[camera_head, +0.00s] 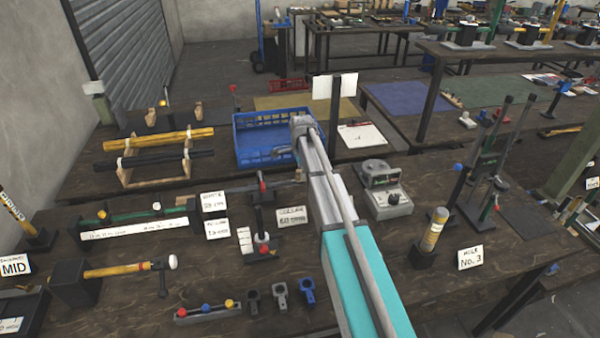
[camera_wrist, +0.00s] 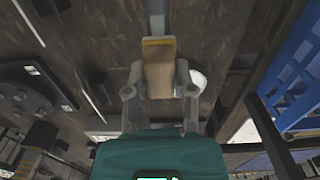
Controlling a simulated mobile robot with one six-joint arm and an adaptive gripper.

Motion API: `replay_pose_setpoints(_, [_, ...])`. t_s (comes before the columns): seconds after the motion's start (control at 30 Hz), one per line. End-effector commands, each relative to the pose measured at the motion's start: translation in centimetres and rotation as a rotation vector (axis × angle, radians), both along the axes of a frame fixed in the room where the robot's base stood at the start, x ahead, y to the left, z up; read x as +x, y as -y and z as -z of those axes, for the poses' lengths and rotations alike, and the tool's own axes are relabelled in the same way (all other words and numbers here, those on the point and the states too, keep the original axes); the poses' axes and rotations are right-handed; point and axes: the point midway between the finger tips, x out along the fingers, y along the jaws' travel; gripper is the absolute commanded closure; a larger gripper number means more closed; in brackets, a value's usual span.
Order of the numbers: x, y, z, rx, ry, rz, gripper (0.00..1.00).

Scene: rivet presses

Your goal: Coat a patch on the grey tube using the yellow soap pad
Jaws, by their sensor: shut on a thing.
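My gripper (camera_wrist: 159,78) is shut on a tan block with a yellow edge, which looks like the yellow soap pad (camera_wrist: 158,62). The pad sits between the two fingers in the wrist view. A narrow grey bar (camera_wrist: 155,16) runs away from the pad's far edge. I cannot tell whether it is the grey tube or touches the pad. In the head view my arm reaches over the bench to the blue crate, and its end hides the jaws and pad. I cannot pick out the grey tube for certain there.
The blue crate (camera_head: 243,138) stands by my arm's end; its wall also shows in the wrist view (camera_wrist: 296,75). A wooden rack (camera_head: 124,174) holds yellow and black tubes at left. A dark post with a white panel (camera_head: 336,85) rises just right of my arm. A grey device (camera_head: 387,203) stands right.

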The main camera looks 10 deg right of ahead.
Motion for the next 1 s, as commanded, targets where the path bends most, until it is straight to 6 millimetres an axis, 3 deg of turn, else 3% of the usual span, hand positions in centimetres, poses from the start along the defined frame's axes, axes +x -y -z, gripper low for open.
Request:
replay_pose_setpoints(0.27, [0.0,0.0,-0.4,0.000,0.000,0.000,1.00])
replay_pose_setpoints(1.0, [0.0,0.0,-5.5,0.000,0.000,0.000,1.00])
